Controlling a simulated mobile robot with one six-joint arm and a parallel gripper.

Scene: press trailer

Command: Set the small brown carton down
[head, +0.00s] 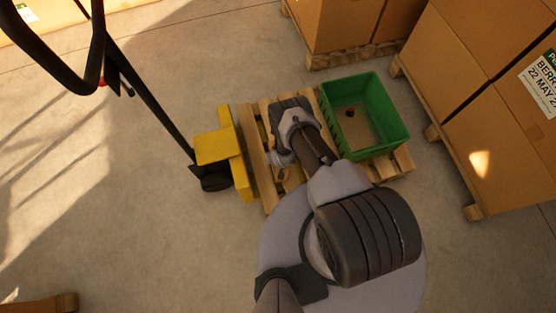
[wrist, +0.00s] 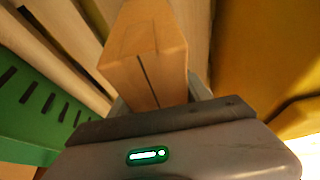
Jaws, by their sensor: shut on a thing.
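The small brown carton (wrist: 145,55) is between the fingers of my gripper (wrist: 158,97) in the wrist view. My gripper is shut on its near end, and the carton points away from the wrist. Pale wooden pallet slats lie behind it. I cannot tell whether the carton touches them. In the head view my arm reaches over the pallet (head: 256,160) and hides both the fingers and the carton.
A green crate (head: 343,84) stands on the pallet's right part, with a small dark thing inside; its slotted wall (wrist: 28,118) is left in the wrist view. A yellow pallet truck (head: 213,147) stands left. Stacked large cartons (head: 455,60) stand right. Open floor lies left.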

